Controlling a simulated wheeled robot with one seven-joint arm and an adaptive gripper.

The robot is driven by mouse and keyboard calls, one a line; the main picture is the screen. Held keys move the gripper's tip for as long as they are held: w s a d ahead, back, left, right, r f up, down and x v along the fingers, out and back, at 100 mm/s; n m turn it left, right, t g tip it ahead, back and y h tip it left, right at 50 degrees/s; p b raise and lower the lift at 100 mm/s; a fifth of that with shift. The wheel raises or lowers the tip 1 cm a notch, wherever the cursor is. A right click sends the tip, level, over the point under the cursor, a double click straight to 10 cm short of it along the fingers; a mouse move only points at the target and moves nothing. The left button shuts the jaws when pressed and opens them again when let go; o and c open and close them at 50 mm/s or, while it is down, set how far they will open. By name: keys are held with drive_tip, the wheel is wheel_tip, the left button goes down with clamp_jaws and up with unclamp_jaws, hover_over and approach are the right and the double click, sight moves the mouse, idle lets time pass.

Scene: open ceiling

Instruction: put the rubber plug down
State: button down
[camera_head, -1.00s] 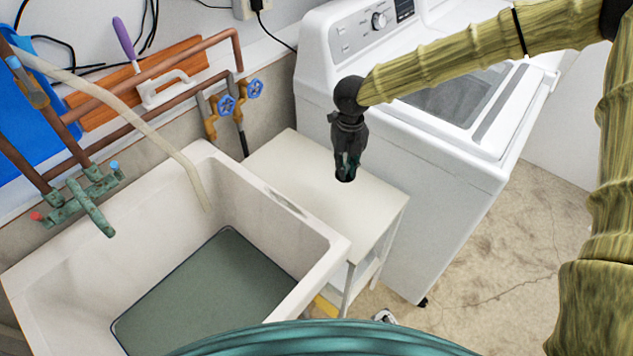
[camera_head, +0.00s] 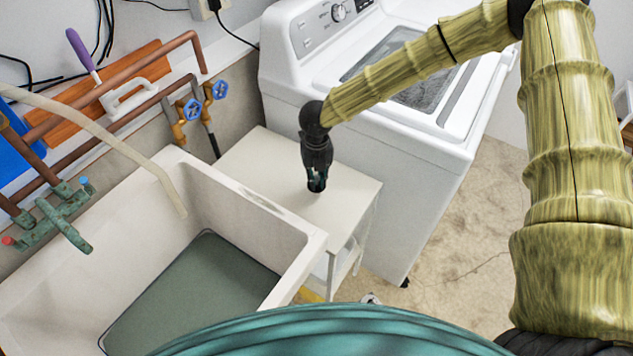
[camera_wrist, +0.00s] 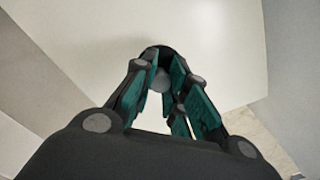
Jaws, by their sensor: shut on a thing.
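My gripper (camera_head: 316,184) points down over the top of a small white table (camera_head: 260,165). Its teal-padded fingers also show in the wrist view (camera_wrist: 160,75). They are closed on the rubber plug (camera_wrist: 160,79), a small dark grey, rounded piece between the fingertips. The plug is mostly hidden by the fingers. In the head view only a dark end shows at the gripper's tip, over the middle to right part of the tabletop. I cannot tell whether the plug touches the surface.
A deep sink (camera_head: 222,190) with murky water stands left of the table. A white washing machine (camera_head: 410,150) stands behind and to the right. Pipes with blue valves (camera_head: 193,109) run along the wall. The tabletop around my gripper is bare.

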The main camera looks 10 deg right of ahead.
sight(317, 184)
drive_tip(key=shift+f, duration=1.35)
drive_tip(key=shift+f, duration=0.1)
drive_tip(key=c, duration=1.4)
unclamp_jaws()
drive_tip(key=shift+c, duration=0.2)
wheel_tip(317, 184, up, 12)
drive_tip(key=shift+r+b, duration=0.1)
drive_tip(key=shift+b, duration=0.75)
